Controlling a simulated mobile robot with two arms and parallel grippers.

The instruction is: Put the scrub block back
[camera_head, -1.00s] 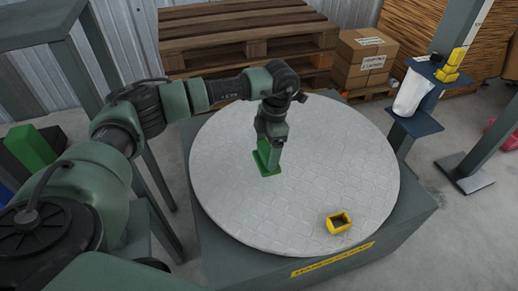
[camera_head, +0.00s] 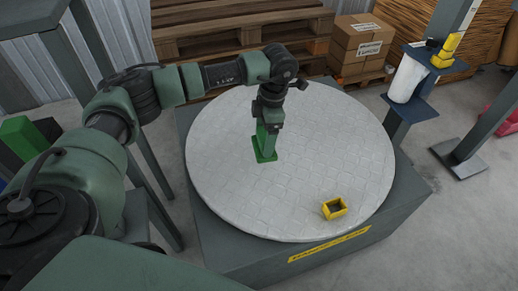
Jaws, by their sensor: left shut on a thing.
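The green scrub block (camera_head: 264,155) is at the lower end of my left gripper (camera_head: 267,135), over the left-centre of the round pale turntable (camera_head: 330,150). My left gripper points down and is shut on the block. The block's flat base is at or just above the turntable's surface; I cannot tell if it touches. The fingers are small and partly merge with the green of the block. My right gripper is not in view.
A small open yellow box (camera_head: 334,208) sits near the turntable's front edge. A post at right carries a shelf (camera_head: 436,60) with yellow items and a white roll (camera_head: 406,80). Pallets (camera_head: 235,35) and cartons (camera_head: 360,45) stand behind. Most of the turntable is clear.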

